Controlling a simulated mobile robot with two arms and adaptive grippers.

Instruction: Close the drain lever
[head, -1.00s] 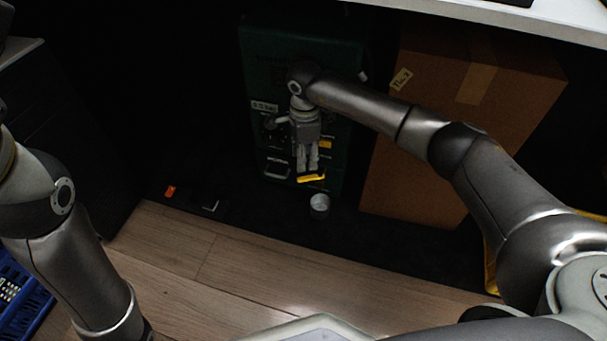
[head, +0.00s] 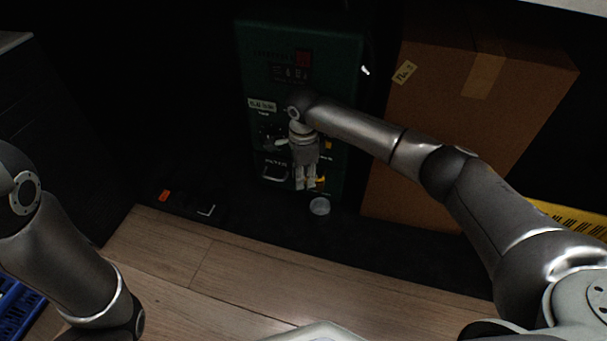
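A dark green machine (head: 345,70) stands against the back, with dials, labels and fittings on its front. A small yellow lever (head: 319,182), which looks like the drain lever, is low on that front, partly hidden by my gripper. My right gripper (head: 306,184) points down in front of the machine, with its two fingers a little apart. Its fingertips are at the lever. I cannot tell whether they touch it. My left arm is at the left edge and its gripper is out of view.
A small round metal cup (head: 319,206) is on the dark floor below the lever. A large cardboard box (head: 430,150) stands close on the right. A dark item with an orange end (head: 165,196) lies at left. A blue crate (head: 20,308) is at lower left.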

